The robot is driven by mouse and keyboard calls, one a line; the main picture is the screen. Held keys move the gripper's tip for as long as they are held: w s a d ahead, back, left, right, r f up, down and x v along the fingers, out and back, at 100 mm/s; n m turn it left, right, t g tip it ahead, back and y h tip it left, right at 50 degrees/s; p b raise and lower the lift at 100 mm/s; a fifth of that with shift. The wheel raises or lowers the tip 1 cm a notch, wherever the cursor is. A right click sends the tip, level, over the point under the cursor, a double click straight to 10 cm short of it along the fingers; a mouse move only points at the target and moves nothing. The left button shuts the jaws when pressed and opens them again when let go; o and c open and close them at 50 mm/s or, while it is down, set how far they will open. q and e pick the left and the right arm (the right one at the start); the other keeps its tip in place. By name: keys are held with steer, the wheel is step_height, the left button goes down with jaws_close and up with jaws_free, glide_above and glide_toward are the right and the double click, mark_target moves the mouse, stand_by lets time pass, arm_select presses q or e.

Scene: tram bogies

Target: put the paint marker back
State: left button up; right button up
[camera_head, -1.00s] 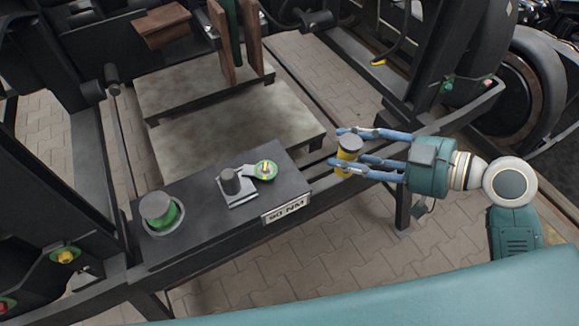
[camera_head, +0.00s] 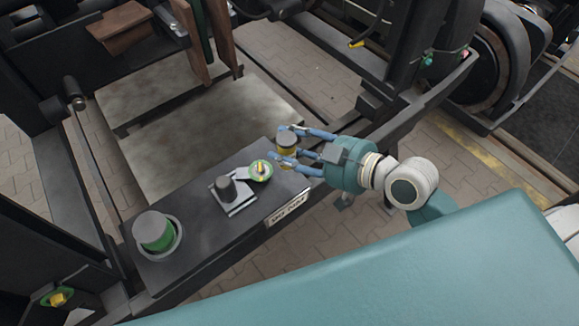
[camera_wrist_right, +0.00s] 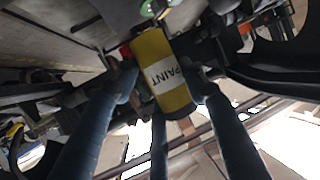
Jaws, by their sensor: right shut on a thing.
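The paint marker (camera_head: 287,147) is a yellow cylinder with a dark cap. In the right wrist view the marker (camera_wrist_right: 162,75) shows a white label reading PAINT. My right gripper (camera_head: 285,142) has blue fingers shut around it, at the right end of the dark shelf (camera_head: 190,225); in the head view I cannot tell whether the marker touches the shelf. The fingers also flank the marker in the right wrist view (camera_wrist_right: 158,95). My left gripper is not in view.
On the shelf stand a green cylinder with a grey top (camera_head: 153,231), a dark knob on a pale square plate (camera_head: 228,190) and a round green-yellow piece (camera_head: 260,170). A label plate (camera_head: 286,208) is on the front edge. A pale platform (camera_head: 200,130) lies behind.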

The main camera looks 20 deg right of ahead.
mark_target(290, 155)
steer(key=shift+s+f, duration=0.1)
steer(key=shift+f, duration=1.5)
step_height(290, 155, down, 4)
steer(key=shift+r, duration=0.2)
steer(key=shift+f, duration=0.25)
steer(key=shift+f+b, duration=0.1)
steer(key=shift+b, duration=0.25)
steer(key=o, duration=0.9)
